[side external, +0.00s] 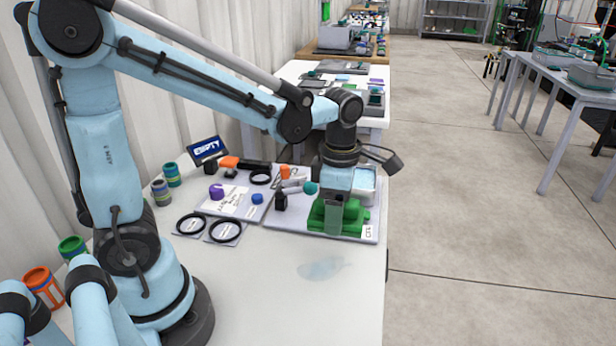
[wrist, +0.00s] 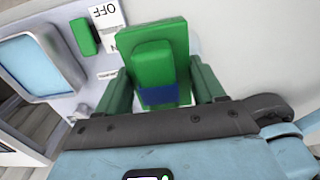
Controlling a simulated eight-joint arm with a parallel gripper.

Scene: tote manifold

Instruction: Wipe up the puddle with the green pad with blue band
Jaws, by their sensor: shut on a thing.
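The green pad with blue band (wrist: 158,60) is between the two fingers of my gripper (wrist: 160,92) in the wrist view. My gripper is shut on its raised grip, where the blue band (wrist: 158,96) shows. In the side view my gripper (side external: 341,218) points down at the green pad (side external: 322,216), over the right part of the grey tray. I cannot tell whether the pad touches the tray. The puddle (side external: 325,268), a pale bluish film, lies on the white table in front of the tray, apart from the pad.
The grey tray (side external: 290,224) carries small parts and a pale blue-topped box (side external: 366,183). Two black rings (side external: 225,232) on cards lie to the left. Several coloured jars (side external: 172,174) stand near my arm's base. The table (side external: 330,315) around the puddle is clear; its right edge is close.

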